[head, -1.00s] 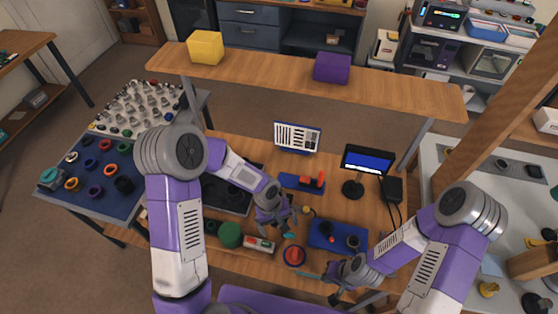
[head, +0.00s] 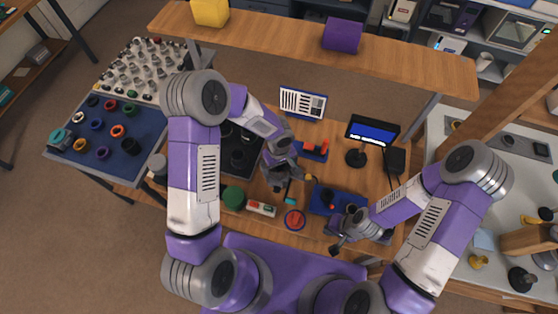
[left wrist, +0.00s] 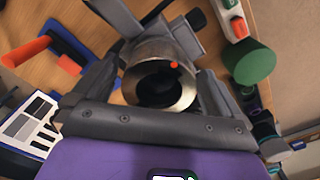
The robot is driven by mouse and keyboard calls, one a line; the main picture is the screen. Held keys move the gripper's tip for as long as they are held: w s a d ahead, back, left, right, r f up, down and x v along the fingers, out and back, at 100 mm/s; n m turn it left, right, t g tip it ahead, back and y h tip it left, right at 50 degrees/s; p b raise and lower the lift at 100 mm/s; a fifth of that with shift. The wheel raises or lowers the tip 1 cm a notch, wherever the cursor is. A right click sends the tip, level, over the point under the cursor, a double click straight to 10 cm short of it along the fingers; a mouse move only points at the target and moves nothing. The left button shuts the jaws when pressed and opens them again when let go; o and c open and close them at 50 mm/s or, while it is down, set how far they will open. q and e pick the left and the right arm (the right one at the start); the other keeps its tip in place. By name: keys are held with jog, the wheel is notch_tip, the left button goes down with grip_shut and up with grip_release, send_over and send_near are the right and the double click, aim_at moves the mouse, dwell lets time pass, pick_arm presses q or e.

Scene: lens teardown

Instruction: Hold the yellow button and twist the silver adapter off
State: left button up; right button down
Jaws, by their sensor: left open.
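A silver adapter ring (left wrist: 160,88) with a dark bore and a red dot shows in the left wrist view, between the fingers of my left gripper (left wrist: 155,55). That gripper is open around it. In the head view my left gripper (head: 277,180) is over the middle of the workbench and hides most of what lies under it. A small yellow piece (head: 309,177), possibly the yellow button, lies just right of it. My right gripper (head: 335,247) is near the bench's front edge, below the blue tray; its jaws are too small to read.
A blue tray (head: 318,208), a red round part (head: 294,220), a green cylinder (head: 233,197) and a red-white box (head: 262,208) lie near the grippers. A small monitor (head: 371,131) stands behind. A wooden shelf (head: 400,50) spans the back.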

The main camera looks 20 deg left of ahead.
pick_arm(q)
jog(key=c, duration=1)
jog(key=shift+f+n+b, duration=0.15)
jog(key=shift+n+b, duration=0.25)
jog(key=shift+b, duration=0.2)
pick_arm(e)
jog(key=shift+f, duration=0.6)
pick_arm(q)
jog(key=shift+n+b, duration=0.9)
jog(key=shift+b, duration=0.05)
pick_arm(e)
jog(key=shift+f, duration=0.95)
pick_arm(q)
jog(key=shift+r+p, duration=0.55)
jog(key=shift+r, duration=0.65)
pick_arm(e)
jog(key=shift+r, duration=0.55)
pick_arm(q)
jog(key=shift+r+p, duration=1.25)
jog(key=shift+r, duration=1.2)
pick_arm(e)
jog(key=shift+r, duration=1.3)
